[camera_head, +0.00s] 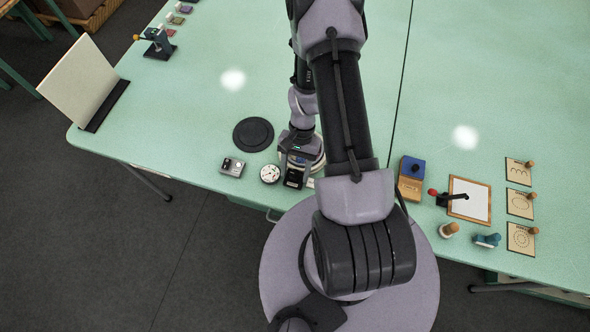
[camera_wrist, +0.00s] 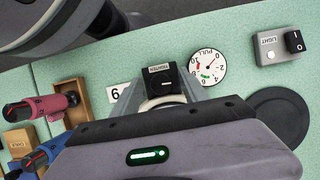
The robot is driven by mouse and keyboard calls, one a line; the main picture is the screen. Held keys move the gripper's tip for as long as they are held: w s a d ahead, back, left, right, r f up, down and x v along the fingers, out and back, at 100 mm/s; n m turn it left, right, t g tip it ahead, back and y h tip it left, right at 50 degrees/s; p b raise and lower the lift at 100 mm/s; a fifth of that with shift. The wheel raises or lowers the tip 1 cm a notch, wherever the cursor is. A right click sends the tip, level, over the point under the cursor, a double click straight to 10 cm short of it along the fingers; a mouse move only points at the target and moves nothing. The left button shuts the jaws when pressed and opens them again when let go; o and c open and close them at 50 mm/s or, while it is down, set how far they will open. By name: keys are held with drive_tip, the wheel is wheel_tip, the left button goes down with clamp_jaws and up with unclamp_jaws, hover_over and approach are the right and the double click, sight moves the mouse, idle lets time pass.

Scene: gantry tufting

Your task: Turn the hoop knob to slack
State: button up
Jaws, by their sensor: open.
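The hoop knob (camera_wrist: 164,82) is black with a short white mark, under a dark plate reading TIGHTEN. It shows in the wrist view, just beyond my gripper (camera_wrist: 162,92). The grey fingers are apart, one on each side of the knob; I cannot tell whether they touch it. In the head view my gripper (camera_head: 296,172) is low at the table's front edge and hides the knob. A round white PULL gauge (camera_wrist: 208,65) with red and green marks stands to the right of the knob; it also shows in the head view (camera_head: 269,174).
Right of the gauge are a grey LIGHT switch box (camera_wrist: 282,44) and a black disc (camera_wrist: 276,117). Left are a 6 card (camera_wrist: 117,93), a pink tool (camera_wrist: 42,106), a blue tool (camera_wrist: 50,148) and a wooden holder (camera_wrist: 80,96). The mint table (camera_head: 225,110) is clear behind the disc.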

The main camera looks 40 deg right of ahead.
clamp_jaws()
drive_tip(key=n+h, duration=0.1)
drive_tip(key=n, duration=0.2)
drive_tip(key=shift+w+n+g, duration=0.1)
drive_tip(key=shift+n+g, duration=0.2)
drive_tip(key=shift+g, duration=0.1)
drive_tip(key=shift+n+g+h, duration=0.3)
drive_tip(key=shift+n+h, duration=0.3)
drive_tip(key=shift+n, duration=1.6)
unclamp_jaws()
